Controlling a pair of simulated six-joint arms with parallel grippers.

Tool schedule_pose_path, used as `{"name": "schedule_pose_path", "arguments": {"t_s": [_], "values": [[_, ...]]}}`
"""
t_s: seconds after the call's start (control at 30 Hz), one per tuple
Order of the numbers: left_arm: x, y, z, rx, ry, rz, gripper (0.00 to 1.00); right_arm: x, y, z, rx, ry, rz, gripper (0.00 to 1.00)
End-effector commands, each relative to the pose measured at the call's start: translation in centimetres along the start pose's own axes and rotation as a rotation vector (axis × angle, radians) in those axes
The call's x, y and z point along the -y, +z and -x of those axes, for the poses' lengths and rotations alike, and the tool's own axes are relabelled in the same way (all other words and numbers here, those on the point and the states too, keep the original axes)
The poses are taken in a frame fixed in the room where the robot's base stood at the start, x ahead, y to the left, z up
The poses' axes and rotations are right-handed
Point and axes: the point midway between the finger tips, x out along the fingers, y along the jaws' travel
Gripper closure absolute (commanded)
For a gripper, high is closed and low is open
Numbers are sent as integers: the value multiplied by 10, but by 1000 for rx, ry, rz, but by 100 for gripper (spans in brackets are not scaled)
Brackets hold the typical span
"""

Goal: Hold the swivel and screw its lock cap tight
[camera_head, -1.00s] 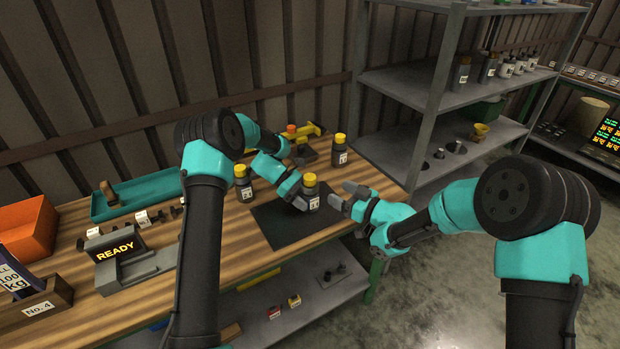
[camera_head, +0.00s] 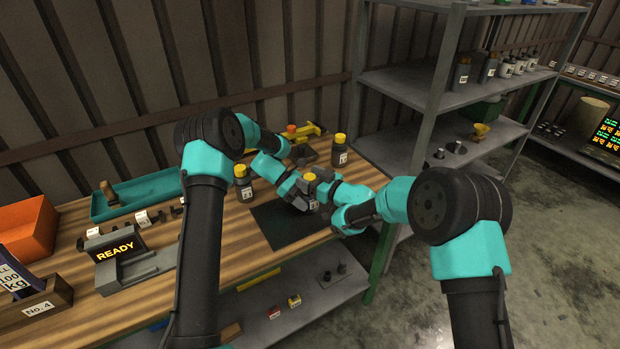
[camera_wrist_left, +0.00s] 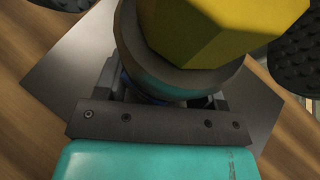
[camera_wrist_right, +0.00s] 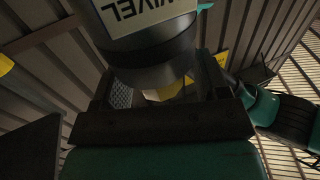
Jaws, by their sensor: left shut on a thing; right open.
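The swivel is a dark bottle (camera_head: 312,205) with a white label and a yellow lock cap (camera_head: 309,177), upright on the black mat (camera_head: 268,229). My left gripper (camera_head: 301,197) is shut on its body, from the left. In the left wrist view the yellow faceted cap (camera_wrist_left: 220,30) fills the top, above the grey collar. My right gripper (camera_head: 319,187) is open, level with the upper bottle, its fingers around or beside it; contact cannot be told. The right wrist view shows the dark swivel body (camera_wrist_right: 155,60) with its label, upside down, in front of the right jaws.
Similar yellow-capped bottles stand behind left (camera_head: 243,182) and behind right (camera_head: 340,150) of the mat. A yellow-topped fixture (camera_head: 300,140) stands at the back. A READY display (camera_head: 115,247), teal tray (camera_head: 140,193) and orange bin (camera_head: 28,230) are at left. A metal shelf (camera_head: 405,90) rises at right.

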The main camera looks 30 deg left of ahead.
Motion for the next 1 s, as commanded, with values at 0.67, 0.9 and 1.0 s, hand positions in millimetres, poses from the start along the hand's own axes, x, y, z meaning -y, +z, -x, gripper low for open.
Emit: {"name": "schedule_pose_path", "arguments": {"t_s": [0.67, 0.9, 1.0], "values": [[0, 0, 0, 0, 0, 0, 76, 0, 0, 0, 0, 0, 0, 73], [0, 0, 0, 0, 0, 0, 76, 0, 0, 0, 0, 3, 0, 81], [0, 0, 0, 0, 0, 0, 76, 0, 0, 0, -1, 11, -1, 81]]}}
